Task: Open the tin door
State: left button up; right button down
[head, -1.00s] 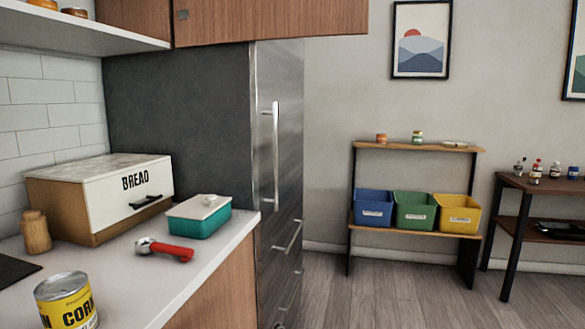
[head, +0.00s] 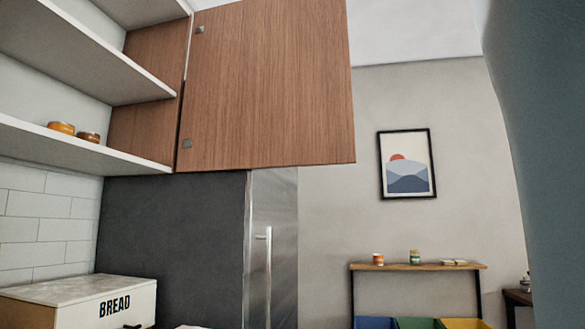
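A large wood-grain cupboard door (head: 265,90) fills the upper middle of the head view, above the fridge. Two small metal hinges, an upper one (head: 199,30) and a lower one (head: 187,143), show near its left edge. The door stands beside a wooden cupboard side panel (head: 150,105), with a narrow gap between them. I cannot tell for sure whether this is the tin door or how far it is open. Neither of my grippers is in view.
Open white shelves (head: 85,140) hold two small jars (head: 62,128) at left. The bread box (head: 85,297) and steel fridge (head: 272,215) are below. A picture (head: 407,164) hangs on the back wall. A blue-grey part of my body blocks the right edge.

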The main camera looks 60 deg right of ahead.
aim_at(269, 83)
jog(key=l+u, duration=0.3)
jog(key=l, duration=0.2)
jog(key=k+l+u, duration=0.15)
jog(key=l+u, duration=0.15)
jog(key=l, duration=0.15)
jog(key=k+l+u, duration=0.1)
jog(key=l+u, duration=0.2)
jog(key=l, duration=0.15)
